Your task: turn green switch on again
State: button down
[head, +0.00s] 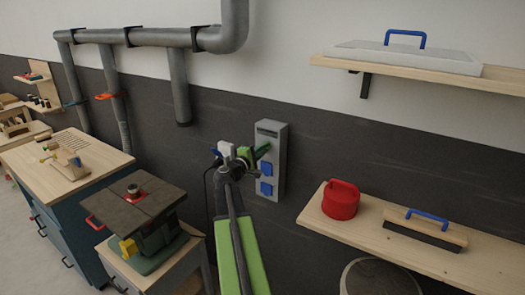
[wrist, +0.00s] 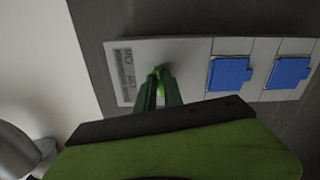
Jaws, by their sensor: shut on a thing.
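The grey wall box (head: 272,185) is mounted on the dark wall, with a label at its top and two blue socket covers below. The green switch (wrist: 159,73) shows as a small bright green piece between my fingertips in the wrist view. My gripper (wrist: 159,84) has its dark green fingers shut on it, at the box's face near the label. In the head view my gripper (head: 262,151) reaches the upper part of the box. The fingers hide most of the switch, so its position cannot be told.
Blue socket covers (wrist: 229,73) sit beside the switch on the box. A lower shelf (head: 390,243) at right holds a red canister (head: 341,199) and a float with a blue handle (head: 425,228). A machine on a stand (head: 140,210) and a workbench (head: 95,153) are at left.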

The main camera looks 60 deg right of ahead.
jog(key=shift+f+m, duration=0.15)
jog(key=shift+m, duration=0.95)
jog(key=c, duration=1.5)
grip_release()
jog(key=shift+o, duration=0.2)
